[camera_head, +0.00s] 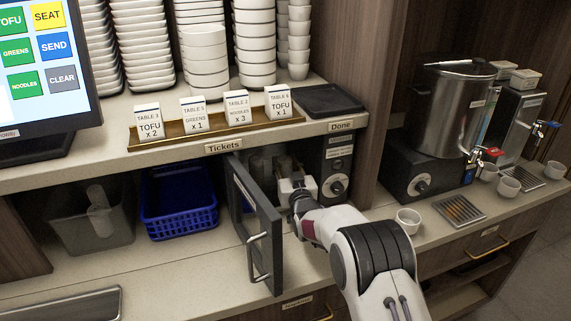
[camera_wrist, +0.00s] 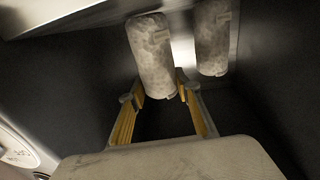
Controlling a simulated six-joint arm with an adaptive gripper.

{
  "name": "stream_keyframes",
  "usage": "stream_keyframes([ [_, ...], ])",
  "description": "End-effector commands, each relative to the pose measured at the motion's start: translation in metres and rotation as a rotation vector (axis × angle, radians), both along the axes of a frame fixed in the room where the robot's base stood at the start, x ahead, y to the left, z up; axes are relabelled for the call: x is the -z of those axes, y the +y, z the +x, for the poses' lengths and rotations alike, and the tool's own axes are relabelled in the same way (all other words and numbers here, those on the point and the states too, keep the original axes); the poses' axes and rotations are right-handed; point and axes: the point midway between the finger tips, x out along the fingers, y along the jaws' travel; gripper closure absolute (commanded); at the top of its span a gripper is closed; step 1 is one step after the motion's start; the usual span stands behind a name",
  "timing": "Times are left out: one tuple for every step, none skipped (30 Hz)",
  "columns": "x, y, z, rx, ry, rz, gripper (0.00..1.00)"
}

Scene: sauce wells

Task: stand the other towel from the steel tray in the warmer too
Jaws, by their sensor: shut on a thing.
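The warmer is a dark box under the shelf, with its door (camera_head: 258,225) swung open toward me. My gripper (camera_head: 297,188) reaches into it past the door; its fingers are hard to see there. In the wrist view my gripper (camera_wrist: 160,89) has yellow-padded fingers on either side of the lower end of a pale rolled towel (camera_wrist: 150,50), and is shut on it. The towel is roughly upright, slightly tilted. A second pale rolled towel (camera_wrist: 213,38) stands beside it to the right, apart. The steel tray (camera_head: 65,304) shows partly at the lower left; its visible part is bare.
A blue basket (camera_head: 178,205) and a grey bin (camera_head: 90,225) stand left of the warmer. The ticket rail (camera_head: 215,128) and stacked bowls are on the shelf above. A white cup (camera_head: 407,220) stands right of my arm. The counter before the basket is clear.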

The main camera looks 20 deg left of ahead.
Motion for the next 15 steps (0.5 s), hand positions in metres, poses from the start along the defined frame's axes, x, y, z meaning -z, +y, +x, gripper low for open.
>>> stream_keyframes([
  [-0.0004, 0.0001, 0.0, 0.0, -0.001, 0.001, 0.89],
  [-0.0004, 0.0001, 0.0, 0.0, -0.001, 0.001, 0.89],
  [-0.0004, 0.0001, -0.0001, 0.0, 0.0, 0.0, 0.89],
  [-0.0004, 0.0001, -0.0001, 0.0, 0.0, 0.0, 0.89],
  [-0.0004, 0.0001, -0.0001, 0.0, 0.0, 0.0, 0.89],
  [-0.0002, 0.0001, -0.0001, 0.0, 0.0, 0.0, 0.89],
  [0.0001, 0.0001, -0.0001, 0.0, 0.0, 0.0, 0.89],
  [0.0006, 0.0001, -0.0001, 0.0, 0.0, 0.0, 0.89],
  [0.0015, 0.0001, -0.0001, 0.0, 0.0, 0.0, 0.89],
  [0.0022, 0.0, 0.0, 0.0, 0.0, 0.0, 0.89],
  [0.0027, 0.0001, -0.0001, 0.0, 0.0, 0.0, 0.89],
  [0.0034, 0.0, 0.0, 0.0, 0.001, -0.001, 0.65],
  [0.0031, 0.0, 0.0, 0.0, 0.001, -0.001, 0.57],
  [0.0031, 0.0, 0.0, 0.0, 0.001, -0.001, 0.51],
  [0.003, 0.0, 0.0, 0.0, 0.001, -0.001, 0.51],
])
